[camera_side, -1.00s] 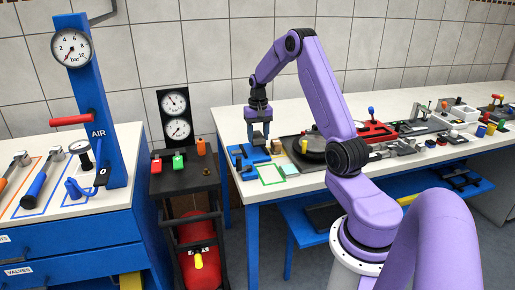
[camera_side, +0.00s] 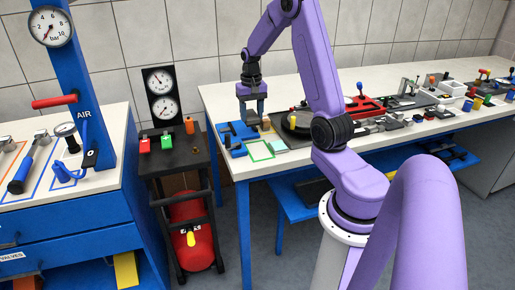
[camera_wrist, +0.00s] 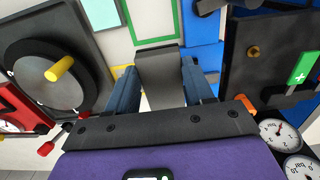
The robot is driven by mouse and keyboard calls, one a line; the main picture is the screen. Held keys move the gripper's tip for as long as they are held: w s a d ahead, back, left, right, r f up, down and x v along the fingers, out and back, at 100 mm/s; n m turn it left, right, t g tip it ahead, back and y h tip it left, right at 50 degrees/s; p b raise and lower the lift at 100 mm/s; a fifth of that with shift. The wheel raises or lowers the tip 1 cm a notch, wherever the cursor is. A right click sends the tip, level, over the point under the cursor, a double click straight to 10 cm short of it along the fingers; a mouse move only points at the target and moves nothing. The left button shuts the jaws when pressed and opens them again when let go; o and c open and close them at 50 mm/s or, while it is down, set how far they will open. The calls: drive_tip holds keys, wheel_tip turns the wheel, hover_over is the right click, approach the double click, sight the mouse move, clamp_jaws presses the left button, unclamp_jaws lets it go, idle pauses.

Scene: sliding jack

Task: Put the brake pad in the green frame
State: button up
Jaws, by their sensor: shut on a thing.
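My gripper (camera_side: 252,118) is above the white bench near its left end, fingers pointing down. In the wrist view its two blue-grey fingers (camera_wrist: 161,92) are closed on a dark grey block (camera_wrist: 160,72), which I take as the brake pad. The pad is too small to make out clearly in the side view. The green frame (camera_side: 271,157) is a flat outline on the bench top, in front of my gripper in the side view. In the wrist view the frame (camera_wrist: 152,43) shows just beyond the pad, partly covered by it.
A blue fixture (camera_side: 234,134) stands left of the gripper. A pale teal square (camera_side: 278,145) lies right of the green frame. A dark round plate with a yellow knob (camera_wrist: 60,68) stands close by, with a red device (camera_wrist: 14,112) past it.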

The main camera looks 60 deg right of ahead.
drive_tip(key=s+a, duration=0.5)
drive_tip(key=s, duration=0.1)
drive_tip(key=shift+f, duration=3.75)
drive_tip(key=o, duration=0.9)
drive_tip(key=shift+f, duration=0.15)
